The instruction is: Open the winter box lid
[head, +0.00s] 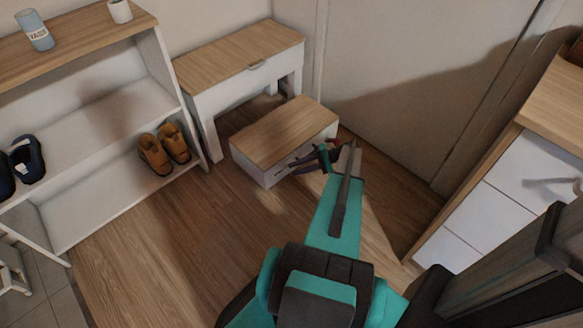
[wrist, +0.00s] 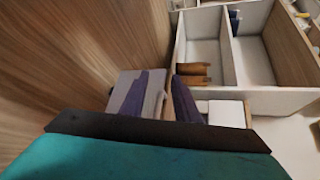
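A low white box with a wooden lid (head: 285,130) stands on the floor, its lid lying flat and closed. I take it as the winter box; no label is readable. My gripper (head: 293,168) is at the box's front right side, its dark fingers pointing left and standing apart. I cannot tell whether they touch the box or lid edge. In the wrist view, two purple-blue fingers of my gripper (wrist: 166,98) show with a narrow gap. My teal arm and wrist cover the floor in front.
A white bench with a wooden top (head: 240,55) stands behind the box. A white shelf (head: 100,140) with brown shoes (head: 164,148) and dark blue shoes (head: 22,165) is at left. A white drawer unit (head: 490,215) is at right. The floor (head: 160,240) at front left is clear.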

